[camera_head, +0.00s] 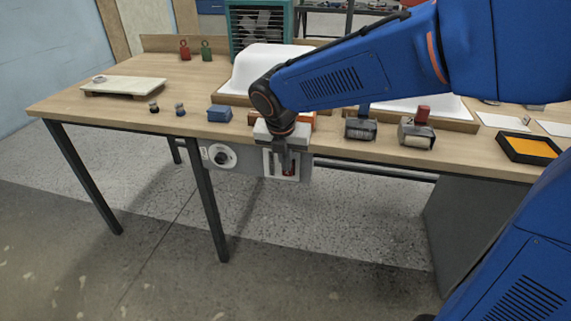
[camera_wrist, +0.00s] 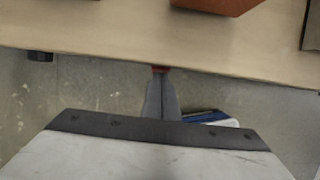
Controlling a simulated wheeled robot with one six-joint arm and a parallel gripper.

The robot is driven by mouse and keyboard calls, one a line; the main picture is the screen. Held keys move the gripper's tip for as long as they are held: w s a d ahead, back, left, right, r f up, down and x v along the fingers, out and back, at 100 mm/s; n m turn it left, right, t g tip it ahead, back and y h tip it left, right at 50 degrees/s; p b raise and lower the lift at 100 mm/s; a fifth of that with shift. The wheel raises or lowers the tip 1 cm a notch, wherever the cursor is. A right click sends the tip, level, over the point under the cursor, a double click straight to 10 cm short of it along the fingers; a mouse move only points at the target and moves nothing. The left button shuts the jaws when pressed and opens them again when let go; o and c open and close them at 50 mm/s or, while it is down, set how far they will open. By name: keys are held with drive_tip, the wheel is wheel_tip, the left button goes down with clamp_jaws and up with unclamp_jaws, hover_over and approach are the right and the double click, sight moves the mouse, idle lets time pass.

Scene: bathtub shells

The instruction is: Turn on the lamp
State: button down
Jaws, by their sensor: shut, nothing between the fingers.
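A grey control panel (camera_head: 235,158) hangs under the table's front edge. It has a round dial (camera_head: 221,156) on its left and a pale switch plate (camera_head: 268,165) with a red part (camera_head: 291,169) on its right. My gripper (camera_head: 284,168) points down in front of this plate, shut and empty, and covers part of it. In the wrist view my shut fingers (camera_wrist: 161,98) reach toward the table edge, with a small red part (camera_wrist: 160,69) at their tips. I cannot tell if they touch it. I cannot make out a lamp.
The wooden table (camera_head: 70,108) holds white tub shells (camera_head: 262,68), a pale board (camera_head: 123,86), a blue block (camera_head: 219,114), rollers (camera_head: 417,136) and an orange tray (camera_head: 529,148). A teal unit (camera_head: 260,24) stands behind. The floor in front is clear.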

drive_tip(key=shift+r, duration=0.2)
drive_tip(key=shift+r, duration=0.65)
